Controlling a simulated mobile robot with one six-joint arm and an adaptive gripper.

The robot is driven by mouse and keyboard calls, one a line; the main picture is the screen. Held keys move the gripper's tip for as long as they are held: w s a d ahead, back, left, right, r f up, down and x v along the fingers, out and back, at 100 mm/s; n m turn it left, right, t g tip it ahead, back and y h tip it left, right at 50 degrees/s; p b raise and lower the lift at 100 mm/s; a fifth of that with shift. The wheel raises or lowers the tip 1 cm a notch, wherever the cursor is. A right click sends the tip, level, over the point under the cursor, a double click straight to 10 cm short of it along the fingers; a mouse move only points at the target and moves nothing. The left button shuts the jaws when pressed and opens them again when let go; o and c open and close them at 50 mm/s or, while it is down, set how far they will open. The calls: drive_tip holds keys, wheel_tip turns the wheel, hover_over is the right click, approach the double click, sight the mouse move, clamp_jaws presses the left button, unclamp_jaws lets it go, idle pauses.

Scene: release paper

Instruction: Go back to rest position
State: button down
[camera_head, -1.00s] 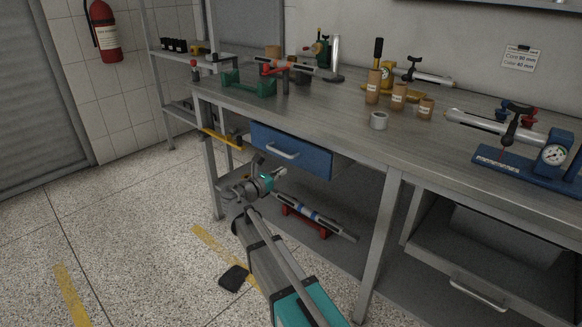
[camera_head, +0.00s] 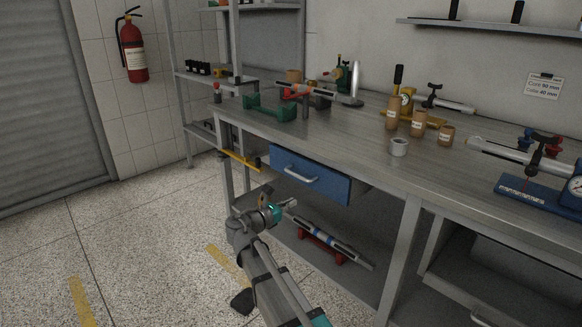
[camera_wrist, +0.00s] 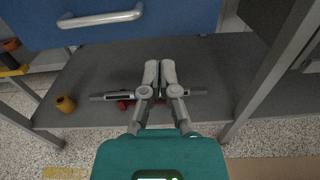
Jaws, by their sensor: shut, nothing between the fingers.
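My gripper (camera_head: 291,204) is in front of the workbench (camera_head: 345,130), below the level of its top and near the blue drawer (camera_head: 308,174). In the wrist view my gripper (camera_wrist: 160,68) points toward the space under the drawer. Its two fingers are together with nothing between them. The blue drawer (camera_wrist: 180,18) with its handle fills the top of the wrist view. My fingers hide part of the long tool (camera_wrist: 110,97) on the lower shelf behind them.
A tool on a red stand (camera_head: 325,240) lies on the lower shelf. A fire extinguisher (camera_head: 134,50) hangs at the left wall. Speckled floor (camera_head: 140,230) is open on the left.

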drive_tip(key=s+d+f+m+g+y, duration=0.3)
drive_tip(key=s+d+f+m+g, duration=0.2)
drive_tip(key=s+d+f+m, duration=0.3)
drive_tip(key=s+d+f+m+g+y, duration=0.3)
drive_tip(key=s+d+f+m+g, duration=0.2)
drive_tip(key=d+f+m, duration=0.35)
drive_tip(key=s+d+f+m+g+y, duration=0.1)
drive_tip(key=s+d+m+g+y, duration=0.1)
drive_tip(key=s+m+y, duration=0.65)
wheel_tip(320, 180, up, 38)
drive_tip(key=m+h+p, duration=0.1)
drive_tip(key=p, duration=3.7)
drive_tip(key=shift+s+a+f+m+h, duration=0.15)
drive_tip(key=shift+s+a+m+h, duration=0.05)
drive_tip(key=shift+s+m+h, duration=0.15)
